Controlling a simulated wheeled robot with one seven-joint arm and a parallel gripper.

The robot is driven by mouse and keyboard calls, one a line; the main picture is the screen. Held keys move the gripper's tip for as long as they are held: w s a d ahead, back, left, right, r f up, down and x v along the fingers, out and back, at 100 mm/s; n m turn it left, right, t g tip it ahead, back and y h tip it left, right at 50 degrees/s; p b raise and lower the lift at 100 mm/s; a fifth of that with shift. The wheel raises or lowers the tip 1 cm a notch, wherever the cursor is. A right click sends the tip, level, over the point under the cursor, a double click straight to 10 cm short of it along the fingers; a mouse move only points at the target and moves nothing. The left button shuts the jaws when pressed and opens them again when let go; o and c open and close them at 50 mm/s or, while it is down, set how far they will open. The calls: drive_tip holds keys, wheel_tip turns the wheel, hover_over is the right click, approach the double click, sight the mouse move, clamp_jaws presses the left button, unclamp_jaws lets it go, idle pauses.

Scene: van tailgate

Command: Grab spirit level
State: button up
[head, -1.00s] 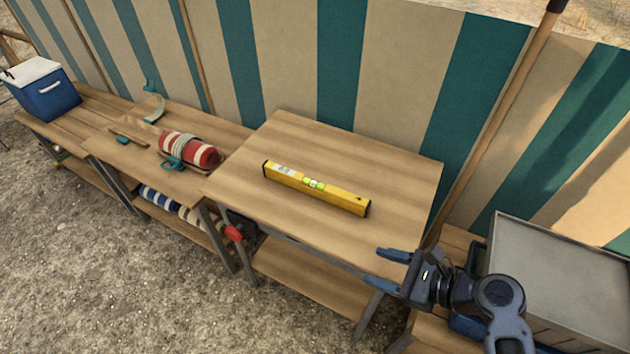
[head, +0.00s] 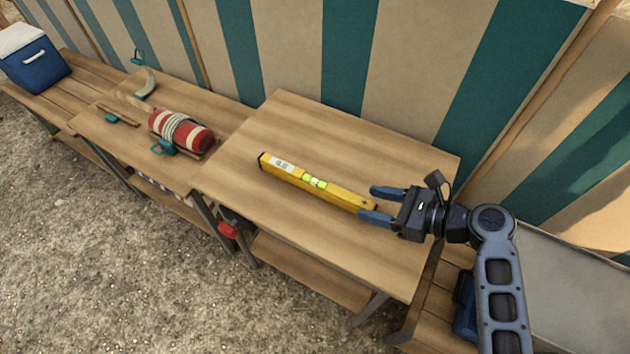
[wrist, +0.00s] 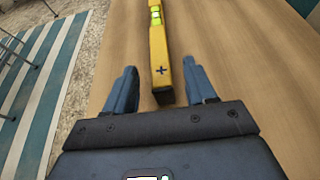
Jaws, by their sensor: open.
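The yellow spirit level (head: 298,175) with green vials lies flat on the raised wooden table, running diagonally in the head view. My gripper (head: 374,204) is open at the level's right end, with its two blue fingers pointing along the level. In the wrist view the level (wrist: 159,55) runs away from me, and its near end lies between the fingers of my gripper (wrist: 158,88). The level's near end sits closer to the middle of the gap than to either finger. I cannot tell exactly how high the fingers are above the table.
The table (head: 290,115) is otherwise bare. A lower bench to the left holds a red and white roll (head: 181,131) with rope. A blue cooler (head: 34,62) stands at the far left. A striped cloth wall (head: 410,60) closes the back. A grey box (head: 570,290) stands right.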

sight(357, 200)
drive_tip(key=x, duration=0.5)
drive_tip(key=shift+w+a+r, duration=0.1)
clamp_jaws()
idle(0.4)
